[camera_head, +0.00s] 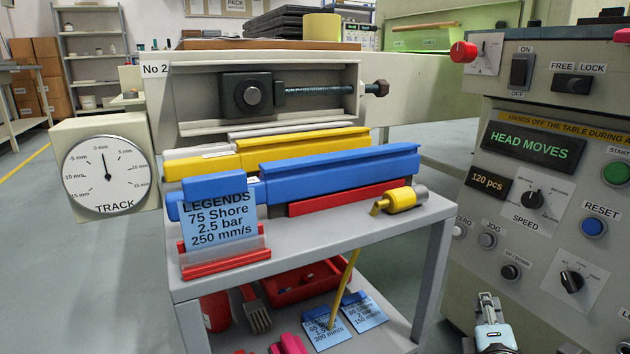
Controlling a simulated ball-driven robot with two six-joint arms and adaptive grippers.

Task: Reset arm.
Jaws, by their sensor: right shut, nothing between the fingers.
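My right gripper (488,300) shows at the bottom right edge of the head view. Its fingers are shut and hold nothing. It is in front of the lower part of the grey control panel (470,280), apart from the grey table cart (350,235) to its left. I cannot tell whether it touches the panel. My left gripper is not in view.
The panel carries a green START button (616,173), a blue RESET button (593,226), a SPEED knob (533,199) and a lit display (534,148). Blue (340,172) and yellow (310,152) bars lie on the cart. A dial gauge (105,176) stands left.

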